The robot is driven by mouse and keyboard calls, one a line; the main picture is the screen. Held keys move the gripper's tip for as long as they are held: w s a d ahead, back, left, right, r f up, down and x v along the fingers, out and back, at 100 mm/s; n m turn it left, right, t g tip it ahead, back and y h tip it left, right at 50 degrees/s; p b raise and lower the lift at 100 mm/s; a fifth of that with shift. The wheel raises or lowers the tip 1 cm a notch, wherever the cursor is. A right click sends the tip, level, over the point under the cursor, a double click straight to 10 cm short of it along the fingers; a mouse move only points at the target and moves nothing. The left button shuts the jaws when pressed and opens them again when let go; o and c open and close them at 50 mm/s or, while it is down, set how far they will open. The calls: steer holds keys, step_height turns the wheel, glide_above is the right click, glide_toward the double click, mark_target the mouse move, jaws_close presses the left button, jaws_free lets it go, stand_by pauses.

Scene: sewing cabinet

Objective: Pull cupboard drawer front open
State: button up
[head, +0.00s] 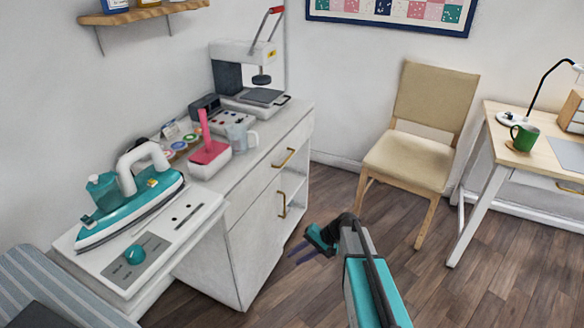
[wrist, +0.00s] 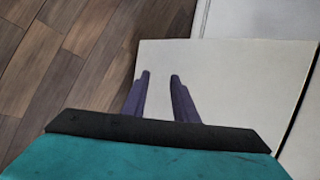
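The white cupboard (head: 215,240) stands at the left in the head view. Its upper drawer front (head: 262,180) has a brass handle (head: 285,158) and looks flush with the cabinet. A lower front (head: 260,235) has a second, upright brass handle (head: 283,205). My gripper (head: 293,254) is low in front of the lower front, to the right of it and below both handles. In the wrist view its two dark fingers (wrist: 160,75) are apart with nothing between them. A pale panel (wrist: 230,75) lies beyond the fingers; I cannot tell which part it is.
A teal iron (head: 130,205), a pink-handled box (head: 210,155) and a press (head: 250,85) stand on top of the cabinet. A beige chair (head: 410,160) and a desk (head: 500,150) are at the right. The wooden floor (head: 330,200) between is clear.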

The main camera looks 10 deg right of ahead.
steer(key=w+d+r+t+y+b, duration=0.1)
steer(key=w+d+r+t+b, duration=0.1)
steer(key=w+d+r, duration=0.2)
steer(key=w+d+r+m+t+y+b, duration=0.1)
steer(key=w+d+r, duration=0.4)
steer(key=w+r, duration=0.5)
steer(key=w+d+r+t+y+b, duration=0.2)
steer(key=w+d+r+t+b, duration=0.2)
steer(key=w+r, duration=0.3)
step_height(320, 180, up, 5)
steer(key=shift+w+d+r+m+b, duration=0.2)
steer(key=shift+w+d+m+b, duration=0.15)
steer(key=shift+b, duration=0.25)
steer(key=shift+s, duration=0.1)
steer(key=b+x, duration=0.1)
steer(key=x, duration=1.2)
steer(key=shift+w+a+r, duration=0.2)
steer(key=shift+w+a, duration=0.05)
steer(key=shift+a, duration=0.1)
